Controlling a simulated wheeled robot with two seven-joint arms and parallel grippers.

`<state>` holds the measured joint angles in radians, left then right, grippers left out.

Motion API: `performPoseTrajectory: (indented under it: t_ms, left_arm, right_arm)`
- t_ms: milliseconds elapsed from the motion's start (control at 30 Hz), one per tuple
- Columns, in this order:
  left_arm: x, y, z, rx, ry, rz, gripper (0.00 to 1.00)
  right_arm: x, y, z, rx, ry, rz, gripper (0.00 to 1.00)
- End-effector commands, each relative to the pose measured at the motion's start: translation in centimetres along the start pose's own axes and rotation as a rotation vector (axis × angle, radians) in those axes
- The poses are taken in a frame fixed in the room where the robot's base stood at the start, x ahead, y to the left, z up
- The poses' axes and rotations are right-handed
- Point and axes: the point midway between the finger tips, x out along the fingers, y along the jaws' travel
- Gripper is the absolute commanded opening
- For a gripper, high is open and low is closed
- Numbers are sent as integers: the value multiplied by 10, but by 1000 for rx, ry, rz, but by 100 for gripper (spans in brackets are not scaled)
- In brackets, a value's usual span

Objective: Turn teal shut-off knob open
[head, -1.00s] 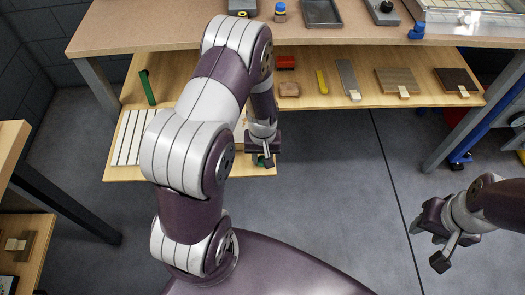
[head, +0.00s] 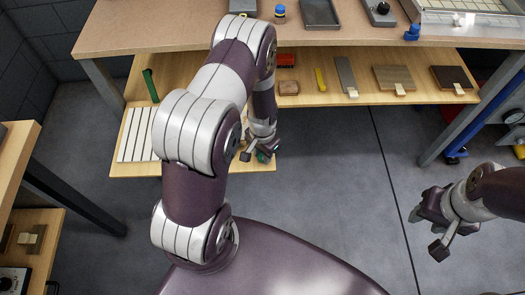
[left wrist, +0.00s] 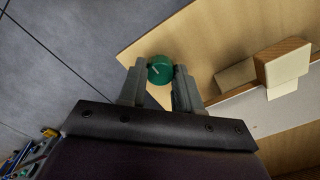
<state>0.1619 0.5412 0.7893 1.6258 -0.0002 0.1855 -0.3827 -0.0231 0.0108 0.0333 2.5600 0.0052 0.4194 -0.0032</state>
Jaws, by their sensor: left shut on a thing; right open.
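The teal knob (left wrist: 160,69) has a pale pointer line on its face and sits near the corner of a light wooden board in the left wrist view. My left gripper (left wrist: 160,75) has one finger on each side of the knob and is shut on it. In the head view the knob (head: 263,156) shows small and dark green by the gripper at the lower shelf's front edge. My right gripper (head: 433,228) is open and empty above the floor at the right.
The lower shelf (head: 200,80) carries a slatted white panel (head: 136,135), a green upright piece (head: 150,86) and several blocks. The workbench top (head: 180,30) overhangs it. In the left wrist view a wooden block (left wrist: 280,63) stands beside the knob. The grey floor is clear.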

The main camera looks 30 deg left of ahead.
Motion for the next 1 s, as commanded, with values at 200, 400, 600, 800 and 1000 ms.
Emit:
performPoseTrajectory:
  t_ms: [200, 400, 600, 800, 1000]
  left_arm:
    - [0, 0, 0, 28, 1, -1, 3]
    - [0, 0, -1, 32, 1, -1, 3]
    - [0, 0, 0, 31, 1, -1, 40]
    - [0, 0, 0, 30, 1, 0, 59]
    - [-6, 0, -1, 30, 2, -1, 59]
  right_arm:
    - [-2, 0, 0, 0, 0, 0, 43]
    - [-2, 0, 0, 0, 0, 0, 43]
    - [-2, 0, 0, 0, 0, 0, 43]
    - [-2, 0, 0, 0, 0, 0, 43]
    - [-3, 0, 0, 0, 0, 0, 43]
